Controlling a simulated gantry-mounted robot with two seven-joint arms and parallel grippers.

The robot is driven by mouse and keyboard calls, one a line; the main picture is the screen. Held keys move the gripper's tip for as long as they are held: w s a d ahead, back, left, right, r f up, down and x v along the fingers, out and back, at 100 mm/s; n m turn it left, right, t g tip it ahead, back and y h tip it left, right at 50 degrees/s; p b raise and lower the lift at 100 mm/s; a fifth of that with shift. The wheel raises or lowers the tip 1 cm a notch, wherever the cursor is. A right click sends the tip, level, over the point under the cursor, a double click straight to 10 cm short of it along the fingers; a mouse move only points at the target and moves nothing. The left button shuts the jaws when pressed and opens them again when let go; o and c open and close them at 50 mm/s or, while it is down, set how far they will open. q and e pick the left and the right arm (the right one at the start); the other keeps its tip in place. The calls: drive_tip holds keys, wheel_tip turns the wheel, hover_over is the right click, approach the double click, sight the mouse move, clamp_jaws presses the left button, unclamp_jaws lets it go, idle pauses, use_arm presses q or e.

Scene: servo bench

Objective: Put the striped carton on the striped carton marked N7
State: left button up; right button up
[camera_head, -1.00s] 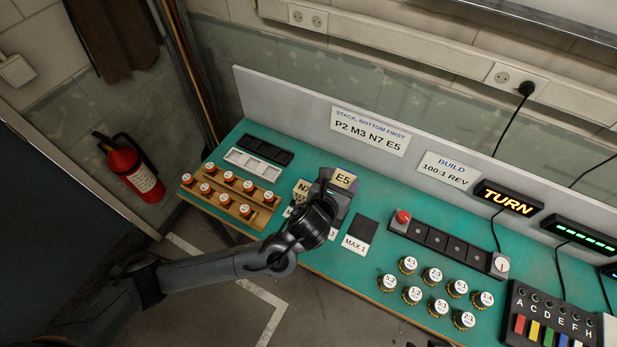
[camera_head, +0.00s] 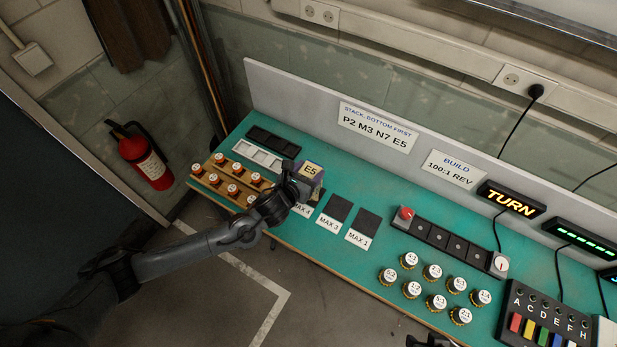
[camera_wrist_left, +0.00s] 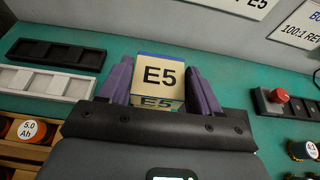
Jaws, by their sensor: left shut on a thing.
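A tan carton marked E5 (camera_head: 312,169) with a blue edge is in my left gripper (camera_head: 306,178). The left wrist view shows the E5 carton (camera_wrist_left: 160,72) between the two purple fingers, with E5 on its top and on its near side. The fingers are shut on it, one at each side. The carton is over the left part of the bench, by the MAX 4 label (camera_head: 303,210). The carton marked N7 cannot be made out in either view now; whether the E5 carton touches anything below is hidden.
Dark pads with labels MAX 3 (camera_head: 328,224) and MAX 1 (camera_head: 358,238) lie bare to the right. A wooden rack (camera_head: 217,188) of orange-sided cells stands left. A white tray (camera_head: 258,153) and a black tray (camera_head: 273,141) lie behind. Several round weights stand right.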

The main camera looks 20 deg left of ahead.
use_arm(q)
wheel_tip(320, 180, down, 4)
drive_tip(key=shift+r, duration=0.25)
drive_tip(key=shift+f, duration=0.1)
drive_tip(key=shift+f, duration=0.15)
drive_tip(key=o, duration=1.1)
drive_tip(key=shift+r, duration=0.2)
